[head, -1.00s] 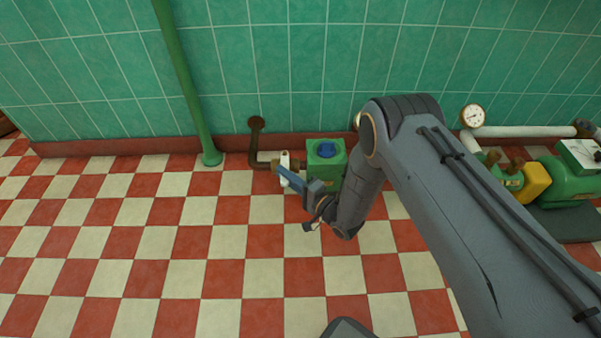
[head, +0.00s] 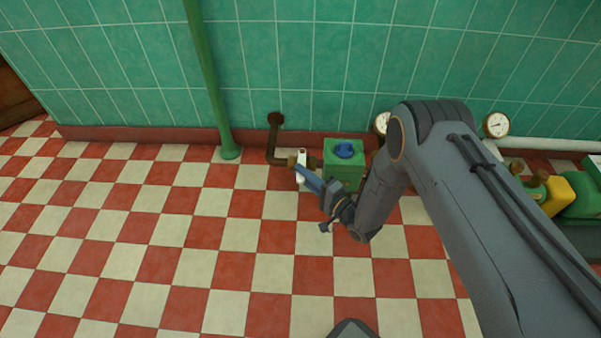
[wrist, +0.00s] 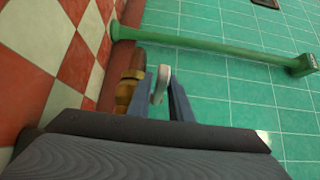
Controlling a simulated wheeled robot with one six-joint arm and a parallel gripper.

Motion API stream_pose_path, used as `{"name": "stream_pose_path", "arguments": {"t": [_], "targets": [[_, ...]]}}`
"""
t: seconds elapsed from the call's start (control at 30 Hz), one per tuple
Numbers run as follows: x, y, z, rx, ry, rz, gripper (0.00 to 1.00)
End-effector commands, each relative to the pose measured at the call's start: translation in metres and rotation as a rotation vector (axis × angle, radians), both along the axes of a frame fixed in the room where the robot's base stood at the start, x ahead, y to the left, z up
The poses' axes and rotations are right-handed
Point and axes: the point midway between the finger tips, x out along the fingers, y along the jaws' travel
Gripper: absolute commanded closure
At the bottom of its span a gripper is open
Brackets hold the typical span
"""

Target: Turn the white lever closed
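The white lever (head: 301,160) sits at a brass fitting on a dark pipe low by the wall, just left of a green box with a blue knob (head: 344,150). My gripper (head: 304,174) reaches it from the front right. The brass fitting (wrist: 126,92) shows to the left of the fingers. The lower part of the lever is hidden by the fingers and the gripper body.
A green upright pipe (head: 207,80) meets the floor left of the lever. A dark pipe (head: 273,145) enters the tiled wall. Gauges (head: 496,125), a white pipe and green and yellow machinery (head: 560,195) lie to the right. The checkered floor in front is clear.

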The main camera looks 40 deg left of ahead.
Motion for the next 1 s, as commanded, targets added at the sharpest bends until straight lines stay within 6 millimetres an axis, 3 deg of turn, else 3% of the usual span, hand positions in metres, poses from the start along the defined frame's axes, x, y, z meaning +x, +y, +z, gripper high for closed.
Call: {"name": "stream_pose_path", "arguments": {"t": [0.3, 0.43, 1.0], "targets": [[-0.003, -0.051, 0.001, -0.003, 0.004, -0.001, 0.81], [-0.004, -0.064, 0.001, -0.001, 0.002, 0.000, 0.81], [-0.005, -0.070, 0.000, -0.001, 0.002, 0.003, 0.81]]}}
